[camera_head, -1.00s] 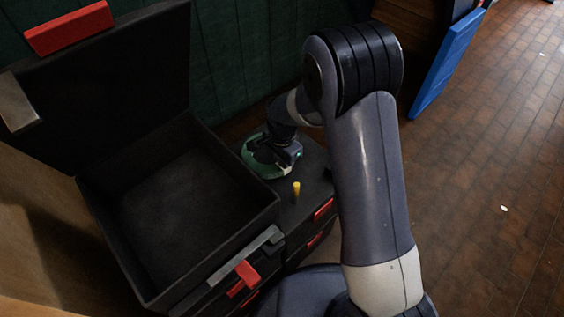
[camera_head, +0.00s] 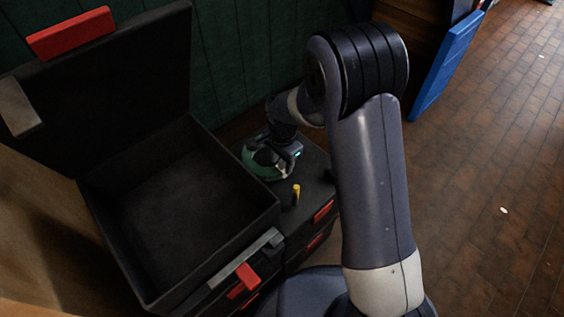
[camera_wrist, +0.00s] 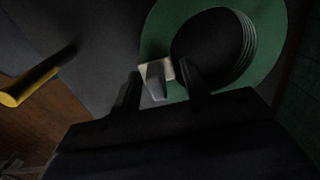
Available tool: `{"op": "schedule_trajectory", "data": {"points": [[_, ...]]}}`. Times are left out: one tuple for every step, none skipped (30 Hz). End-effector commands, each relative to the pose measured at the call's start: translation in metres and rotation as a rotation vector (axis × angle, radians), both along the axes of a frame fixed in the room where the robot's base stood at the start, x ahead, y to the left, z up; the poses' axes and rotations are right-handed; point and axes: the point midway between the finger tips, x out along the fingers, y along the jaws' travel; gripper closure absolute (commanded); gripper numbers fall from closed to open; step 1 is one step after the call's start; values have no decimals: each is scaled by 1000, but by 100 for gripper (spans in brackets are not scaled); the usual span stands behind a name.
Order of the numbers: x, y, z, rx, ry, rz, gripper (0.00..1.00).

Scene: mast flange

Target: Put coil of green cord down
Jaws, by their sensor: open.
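The coil of green cord (camera_head: 262,163) rests on the dark top of the small cabinet (camera_head: 318,183), partly hidden by my gripper in the head view. In the wrist view the coil (camera_wrist: 268,80) is a flat green ring with a dark open middle. My gripper (camera_wrist: 160,80) is open at the ring's near left side. A pale clip-like piece (camera_wrist: 155,70) on the ring shows between its two dark fingers. I cannot tell whether the fingers touch the ring. The head view shows my gripper (camera_head: 272,160) low over the coil.
A yellow-topped peg (camera_head: 296,194) stands on the cabinet top; a yellow rod (camera_wrist: 30,86) shows in the wrist view. An open black case (camera_head: 180,290) with red latches is close on the left. A green wall (camera_head: 240,60) stands behind.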

Motion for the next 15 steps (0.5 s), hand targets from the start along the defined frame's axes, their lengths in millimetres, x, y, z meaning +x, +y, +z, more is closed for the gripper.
{"op": "schedule_trajectory", "data": {"points": [[1, 0, 14, 2, -4, 0, 57], [1, 0, 21, 2, -5, 0, 57], [1, 0, 30, 2, -5, 0, 57], [1, 0, 37, 2, -5, 0, 57], [1, 0, 44, 2, -5, 0, 57], [1, 0, 53, 2, -5, 0, 57], [0, 0, 59, 2, -5, 0, 57], [0, 0, 65, 2, -4, 0, 57], [0, 0, 73, 2, -5, 0, 57], [0, 0, 78, 2, -5, 0, 57], [0, -1, 83, 1, -3, 0, 57], [0, -1, 89, 2, -4, 0, 57], [0, -1, 92, 2, -4, 0, 57], [0, -1, 95, 2, -3, 0, 57], [0, -1, 99, 1, -2, 0, 57]]}}
